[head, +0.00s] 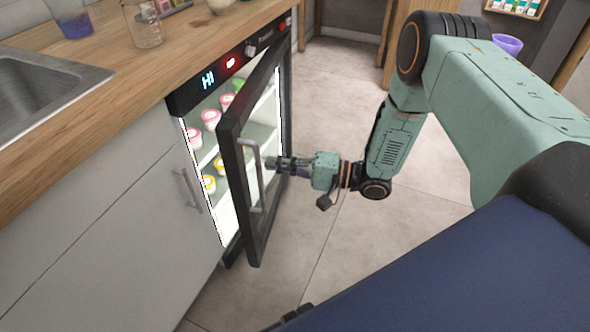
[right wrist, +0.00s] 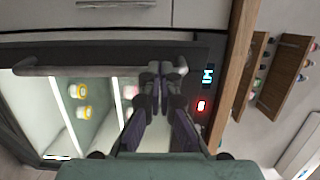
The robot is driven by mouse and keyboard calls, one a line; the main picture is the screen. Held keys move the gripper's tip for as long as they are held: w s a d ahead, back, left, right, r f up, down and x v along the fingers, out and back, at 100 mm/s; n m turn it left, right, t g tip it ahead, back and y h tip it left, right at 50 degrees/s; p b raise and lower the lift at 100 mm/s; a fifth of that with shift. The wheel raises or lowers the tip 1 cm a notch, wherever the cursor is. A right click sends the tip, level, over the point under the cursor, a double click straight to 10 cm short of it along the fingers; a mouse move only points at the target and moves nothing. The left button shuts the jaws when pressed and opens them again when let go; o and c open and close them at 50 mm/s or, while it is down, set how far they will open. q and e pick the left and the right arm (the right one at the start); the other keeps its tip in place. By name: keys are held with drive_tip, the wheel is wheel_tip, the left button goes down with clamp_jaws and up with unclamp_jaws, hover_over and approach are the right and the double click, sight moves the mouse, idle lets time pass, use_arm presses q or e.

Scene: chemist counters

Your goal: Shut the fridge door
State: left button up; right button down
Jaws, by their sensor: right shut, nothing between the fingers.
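The black-framed glass fridge door (head: 229,163) stands partly open, swung out from the lit fridge under the counter. Its pale vertical handle (head: 257,180) is on the outer face near the free edge. My right gripper (head: 271,163) is shut and empty, in front of the outer face just right of the handle; I cannot tell whether it touches. In the right wrist view, the closed fingertips (right wrist: 163,70) are by the end of the handle (right wrist: 85,71). The fridge panel (head: 208,80) shows lit symbols. My left gripper is not in view.
Several jars (head: 211,118) stand on the fridge shelves. A grey cabinet with a handle (head: 187,190) is left of the fridge. The wooden counter (head: 140,65) holds glassware and a sink (head: 45,85). The tiled floor (head: 340,90) beyond the door is clear.

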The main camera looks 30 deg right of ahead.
sight(237, 158)
drive_tip(key=b+x, duration=0.1)
drive_tip(key=x, duration=0.5)
drive_tip(key=shift+b, duration=0.35)
drive_tip(key=shift+w+a, duration=0.15)
drive_tip(key=shift+a, duration=0.1)
